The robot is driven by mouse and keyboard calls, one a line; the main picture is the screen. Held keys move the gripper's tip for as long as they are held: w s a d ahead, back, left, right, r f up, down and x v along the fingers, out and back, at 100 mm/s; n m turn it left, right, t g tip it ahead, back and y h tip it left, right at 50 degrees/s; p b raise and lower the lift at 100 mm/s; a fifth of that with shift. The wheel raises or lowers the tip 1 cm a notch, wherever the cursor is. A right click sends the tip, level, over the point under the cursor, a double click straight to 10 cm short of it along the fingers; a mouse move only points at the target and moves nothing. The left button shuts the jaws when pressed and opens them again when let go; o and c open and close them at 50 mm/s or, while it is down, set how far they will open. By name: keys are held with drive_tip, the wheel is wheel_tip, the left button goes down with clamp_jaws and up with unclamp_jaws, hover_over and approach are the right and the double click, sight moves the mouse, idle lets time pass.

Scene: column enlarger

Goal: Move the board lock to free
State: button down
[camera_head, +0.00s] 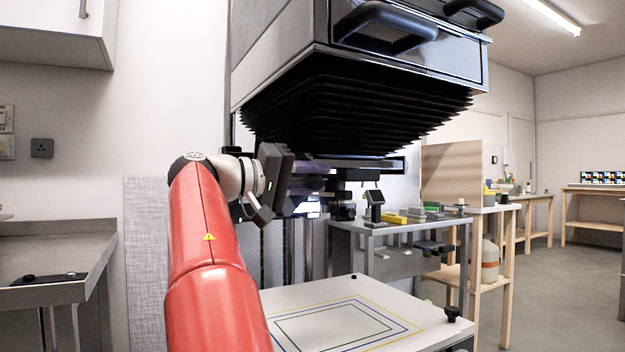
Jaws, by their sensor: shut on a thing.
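My gripper (304,192) reaches in from the left to the lens stage (350,163) under the black bellows (355,105). Its dark hand is seen from behind and the side. The fingers are shut on a small part at the left of the lens stage, which I take to be the board lock. The hand and fingers hide the lock, so its position cannot be read. A dark lens part (343,211) hangs just right of the fingers.
The enlarger head (410,65) with black handles overhangs the hand closely. A white baseboard (345,315) with coloured frame lines lies below, with a black knob (452,313) at its right. A grey side table (400,226) with small items stands behind. A bench (50,270) is at left.

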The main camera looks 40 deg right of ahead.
drive_tip(key=c, duration=1.4)
unclamp_jaws()
drive_tip(key=shift+c, duration=0.2)
drive_tip(key=v, duration=0.8)
